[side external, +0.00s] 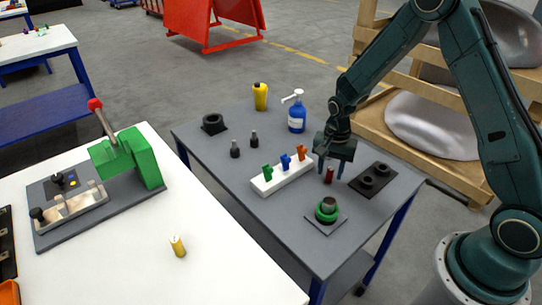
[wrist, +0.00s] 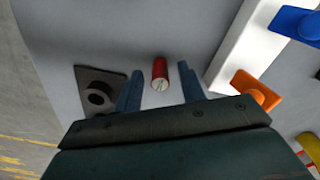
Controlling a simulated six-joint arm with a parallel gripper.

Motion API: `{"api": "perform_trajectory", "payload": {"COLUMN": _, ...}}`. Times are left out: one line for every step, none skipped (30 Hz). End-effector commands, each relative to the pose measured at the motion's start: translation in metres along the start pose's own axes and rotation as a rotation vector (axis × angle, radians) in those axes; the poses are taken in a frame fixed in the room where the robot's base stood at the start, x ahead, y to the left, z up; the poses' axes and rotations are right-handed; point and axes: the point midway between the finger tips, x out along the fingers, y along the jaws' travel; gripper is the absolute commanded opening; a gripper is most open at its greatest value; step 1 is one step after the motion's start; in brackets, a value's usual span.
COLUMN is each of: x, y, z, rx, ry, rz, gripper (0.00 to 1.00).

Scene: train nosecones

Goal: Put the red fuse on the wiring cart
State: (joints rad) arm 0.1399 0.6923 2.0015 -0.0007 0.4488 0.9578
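The red fuse (side external: 329,175) is a small red cylinder at the grey-topped cart (side external: 225,172), near the right end of a white block. In the wrist view the fuse (wrist: 160,73) shows a pale metal end and lies between the lines of my two fingers. My gripper (side external: 346,176) is above the cart and points down. Its blue fingers (wrist: 160,85) are apart, with a gap on each side of the fuse. I cannot tell whether the fuse stands on the surface. No label shows which surface is the wiring cart.
The white block (side external: 284,175) holds green, blue and orange pieces. A blue bottle (side external: 297,118) stands behind. A white table (side external: 215,255) holds a green clamp and yellow cylinder.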

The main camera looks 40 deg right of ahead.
Motion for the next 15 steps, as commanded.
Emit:
{"api": "perform_trajectory", "payload": {"x": 0.000, "y": 0.000, "z": 0.000, "rx": 0.000, "ry": 0.000, "rz": 0.000, "gripper": 0.40}}
{"api": "perform_trajectory", "payload": {"x": 0.000, "y": 0.000, "z": 0.000, "rx": 0.000, "ry": 0.000, "rz": 0.000, "gripper": 0.40}}
{"api": "perform_trajectory", "payload": {"x": 0.000, "y": 0.000, "z": 0.000, "rx": 0.000, "ry": 0.000, "rz": 0.000, "gripper": 0.40}}
{"api": "perform_trajectory", "payload": {"x": 0.000, "y": 0.000, "z": 0.000, "rx": 0.000, "ry": 0.000, "rz": 0.000, "gripper": 0.40}}
{"api": "perform_trajectory", "payload": {"x": 0.000, "y": 0.000, "z": 0.000, "rx": 0.000, "ry": 0.000, "rz": 0.000, "gripper": 0.40}}
{"api": "perform_trajectory", "payload": {"x": 0.000, "y": 0.000, "z": 0.000, "rx": 0.000, "ry": 0.000, "rz": 0.000, "gripper": 0.40}}
{"api": "perform_trajectory", "payload": {"x": -0.001, "y": 0.000, "z": 0.000, "rx": 0.000, "ry": 0.000, "rz": 0.000, "gripper": 0.40}}
{"api": "perform_trajectory", "payload": {"x": -0.001, "y": 0.000, "z": 0.000, "rx": 0.000, "ry": 0.000, "rz": -0.001, "gripper": 0.40}}
{"api": "perform_trajectory", "payload": {"x": -0.002, "y": 0.000, "z": 0.000, "rx": 0.000, "ry": 0.000, "rz": -0.001, "gripper": 0.40}}
{"api": "perform_trajectory", "payload": {"x": -0.002, "y": 0.000, "z": 0.000, "rx": 0.000, "ry": 0.001, "rz": -0.001, "gripper": 0.40}}
{"api": "perform_trajectory", "payload": {"x": -0.004, "y": 0.000, "z": 0.000, "rx": 0.000, "ry": 0.001, "rz": -0.001, "gripper": 0.40}}
{"api": "perform_trajectory", "payload": {"x": -0.005, "y": 0.000, "z": 0.000, "rx": 0.000, "ry": 0.001, "rz": -0.002, "gripper": 0.40}}
{"api": "perform_trajectory", "payload": {"x": -0.007, "y": -0.001, "z": 0.000, "rx": 0.000, "ry": 0.002, "rz": -0.002, "gripper": 0.40}}
{"api": "perform_trajectory", "payload": {"x": -0.009, "y": -0.001, "z": -0.001, "rx": 0.000, "ry": 0.002, "rz": -0.003, "gripper": 0.40}}
{"api": "perform_trajectory", "payload": {"x": -0.012, "y": -0.001, "z": -0.001, "rx": 0.000, "ry": 0.002, "rz": -0.003, "gripper": 0.40}}
